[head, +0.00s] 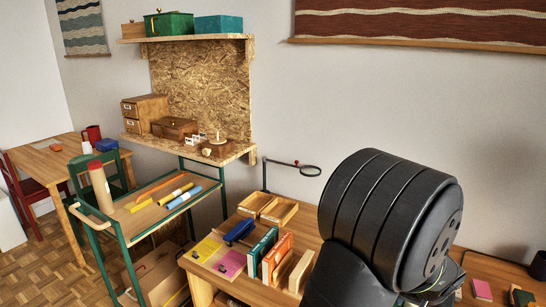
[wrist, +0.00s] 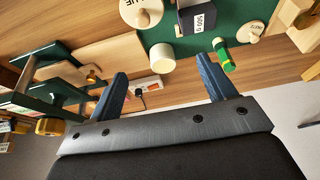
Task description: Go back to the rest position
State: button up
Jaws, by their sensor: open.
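My gripper (wrist: 160,66) shows in the wrist view with its two blue fingers spread wide apart. Nothing is clamped between them. A white cylinder (wrist: 161,56) and a white power strip (wrist: 146,86) appear beyond the gap, apart from the fingers. In the head view my thick black arm fills the right foreground, and my fingers are hidden.
The wrist view shows a green mat (wrist: 190,48) with a block marked 500 g (wrist: 198,20). In the head view, books (head: 277,258) and wooden trays (head: 278,211) stand on the desk beside my arm. A green trolley (head: 122,243) and a shelf (head: 190,38) are further left.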

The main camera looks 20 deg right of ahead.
jog(key=w+f, duration=0.2)
jog(key=w, duration=1.1)
jog(key=w+f, duration=0.2)
jog(key=w, duration=1.2)
jog(key=shift+w+d+f, duration=0.15)
jog(key=shift+d+f, duration=0.05)
jog(key=shift+f, duration=0.2)
